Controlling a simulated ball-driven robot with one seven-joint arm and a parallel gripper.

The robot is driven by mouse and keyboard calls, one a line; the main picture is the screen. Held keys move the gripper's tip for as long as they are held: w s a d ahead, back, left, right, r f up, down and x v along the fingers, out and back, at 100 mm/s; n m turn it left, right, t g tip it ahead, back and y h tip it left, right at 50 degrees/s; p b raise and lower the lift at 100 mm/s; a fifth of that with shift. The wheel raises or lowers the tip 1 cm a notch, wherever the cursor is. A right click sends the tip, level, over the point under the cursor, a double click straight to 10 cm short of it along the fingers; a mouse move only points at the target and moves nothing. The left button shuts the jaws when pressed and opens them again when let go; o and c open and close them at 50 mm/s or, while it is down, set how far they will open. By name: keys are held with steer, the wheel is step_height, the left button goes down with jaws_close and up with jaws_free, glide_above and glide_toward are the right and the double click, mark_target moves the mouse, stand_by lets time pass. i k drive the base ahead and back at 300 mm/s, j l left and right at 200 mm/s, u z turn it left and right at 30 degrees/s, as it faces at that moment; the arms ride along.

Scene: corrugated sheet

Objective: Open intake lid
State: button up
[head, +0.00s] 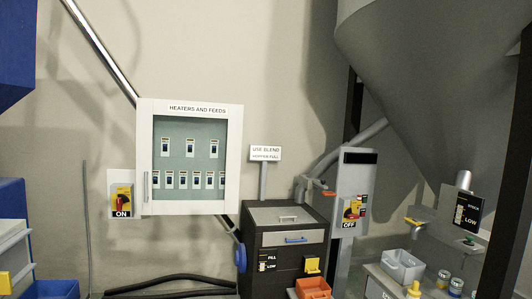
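A dark box (280,262) stands on the floor near the middle, against the wall. Its top holds a grey lid panel (270,214) with a small handle (288,219). The panel lies flat, and it looks like the intake lid, though no label on it can be read. The front of the box has a light panel with a blue handle (298,240). My gripper is not in view.
A wall cabinet marked HEATERS AND FEEDS (238,160) hangs left of the box. A USE BLEND HOPPER FULL sign (265,153) stands behind it. A post with an OFF switch (352,210), an orange bin (313,288) and a large grey hopper (430,70) are to the right.

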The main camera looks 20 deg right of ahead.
mark_target(270, 216)
steer(key=i+z, duration=0.2)
steer(key=z, duration=1.9)
steer(key=i+j+z, duration=0.15)
steer(key=j+z, duration=0.45)
steer(key=z, duration=0.2)
steer(key=i+j+z, duration=0.1)
steer(key=j+z, duration=0.45)
steer(key=j, duration=0.55)
steer(key=j+z, duration=0.15)
steer(key=j, duration=0.45)
steer(key=j+z, duration=0.15)
steer(key=j, duration=0.4)
steer(key=j+z, duration=0.15)
steer(key=j, duration=0.4)
steer(key=k+j+z, duration=0.2)
steer(key=j, duration=0.35)
steer(key=u, duration=2.45)
steer(key=i+l, duration=0.05)
steer(key=l, duration=0.05)
